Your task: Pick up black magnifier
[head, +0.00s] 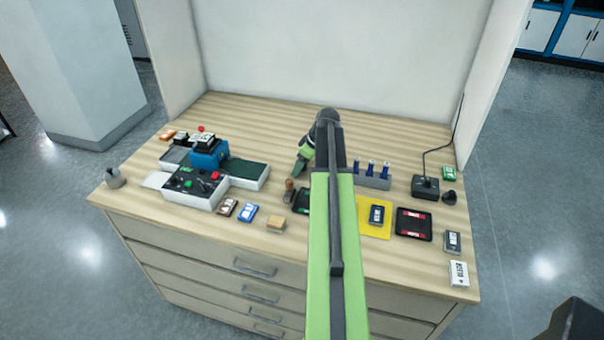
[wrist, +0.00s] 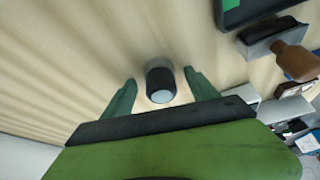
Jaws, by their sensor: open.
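In the wrist view, a small black cylinder with a pale glassy end, which looks like the black magnifier (wrist: 160,84), stands on the wood-grain top. The fingers of my gripper (wrist: 160,82) are open on either side of it, with gaps showing. In the head view my gripper (head: 301,166) is low over the middle of the bench, and my arm hides the magnifier there. Another small dark object (head: 449,196) sits at the right of the bench; I cannot tell what it is.
A brown-handled stamp (wrist: 290,58) stands close by, also in the head view (head: 289,190). A green-topped pad (wrist: 250,10) lies beside it. A machine with buttons (head: 195,184) is at left. A rack of blue-topped items (head: 372,180) is at right. The back of the bench is clear.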

